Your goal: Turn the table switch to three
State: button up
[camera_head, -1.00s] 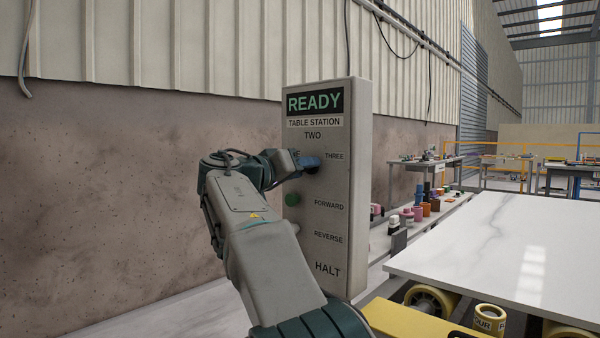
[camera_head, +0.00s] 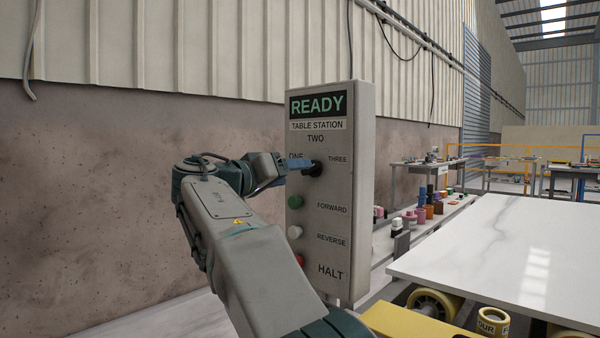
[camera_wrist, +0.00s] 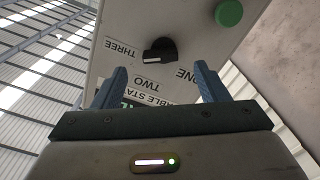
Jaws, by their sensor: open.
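The table switch is a black rotary knob (camera_wrist: 160,50) on the pale control box (camera_head: 358,200). In the wrist view, a white mark sits at the knob's end nearer the THREE label (camera_wrist: 121,48); the TWO and ONE labels lie around it. In the head view, the dark knob (camera_head: 316,168) is partly hidden behind my blue fingers. My gripper (camera_head: 303,165) is open and empty in front of the box. In the wrist view, my gripper's fingers (camera_wrist: 159,70) are spread wide, and the knob appears beyond their tips, apart from them.
Below the knob are a green button (camera_head: 295,202), a white button (camera_head: 294,232) and a red button (camera_head: 299,261). A white stone slab (camera_head: 490,245) lies on rollers at right. The wall stands behind the box.

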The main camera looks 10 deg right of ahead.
jog(key=v, duration=0.8)
jog(key=shift+s+a+p, duration=0.25)
jog(key=shift+a+p, duration=0.05)
jog(key=shift+p, duration=0.1)
